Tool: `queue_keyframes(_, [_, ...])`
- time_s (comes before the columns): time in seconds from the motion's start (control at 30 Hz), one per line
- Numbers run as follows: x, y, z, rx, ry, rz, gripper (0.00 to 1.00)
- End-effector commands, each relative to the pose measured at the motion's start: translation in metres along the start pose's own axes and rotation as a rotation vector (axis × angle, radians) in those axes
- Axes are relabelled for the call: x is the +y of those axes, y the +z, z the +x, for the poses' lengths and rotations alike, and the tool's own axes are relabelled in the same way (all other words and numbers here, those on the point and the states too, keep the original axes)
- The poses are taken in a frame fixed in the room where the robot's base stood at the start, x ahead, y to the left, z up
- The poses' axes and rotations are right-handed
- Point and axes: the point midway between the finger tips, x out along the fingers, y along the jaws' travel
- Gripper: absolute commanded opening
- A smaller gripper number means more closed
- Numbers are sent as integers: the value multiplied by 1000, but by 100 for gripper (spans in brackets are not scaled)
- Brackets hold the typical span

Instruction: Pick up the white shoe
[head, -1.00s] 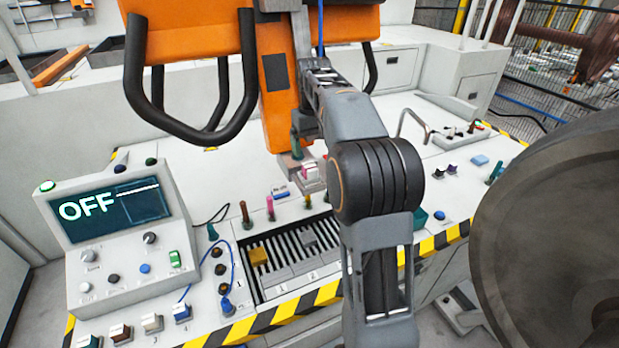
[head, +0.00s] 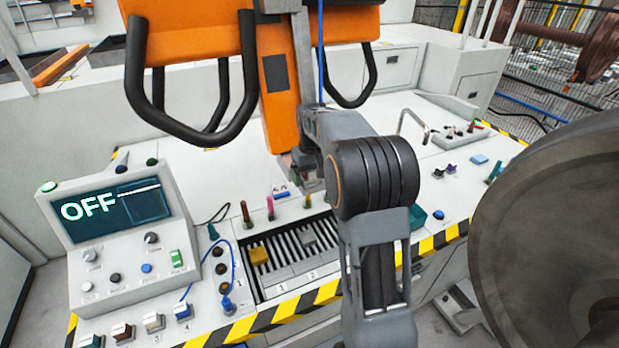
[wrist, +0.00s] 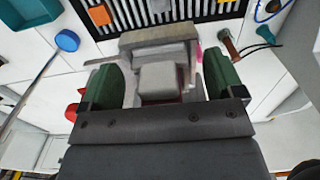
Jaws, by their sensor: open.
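A pale grey-white stepped block, which looks like the white shoe (wrist: 158,78), shows in the wrist view between the two green fingers of my gripper (wrist: 163,82). The gripper is open, with one finger on each side of the block. I cannot tell whether either finger touches it. In the head view my gripper is mostly hidden behind my arm, above the far side of the slotted rack (head: 283,262). The shoe is not clearly visible there.
An orange machine part with black handles (head: 190,50) hangs behind. A control box reading OFF (head: 115,207) stands left, and a large round grey wheel (head: 560,220) fills the right.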

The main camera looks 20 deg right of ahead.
Motion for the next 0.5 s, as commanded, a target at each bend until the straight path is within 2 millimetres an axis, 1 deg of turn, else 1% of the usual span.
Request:
queue_keyframes(0.2, [0, 0, 0, 0, 0, 0, 86])
queue_keyframes(0.5, [0, 0, 0, 0, 0, 0, 58])
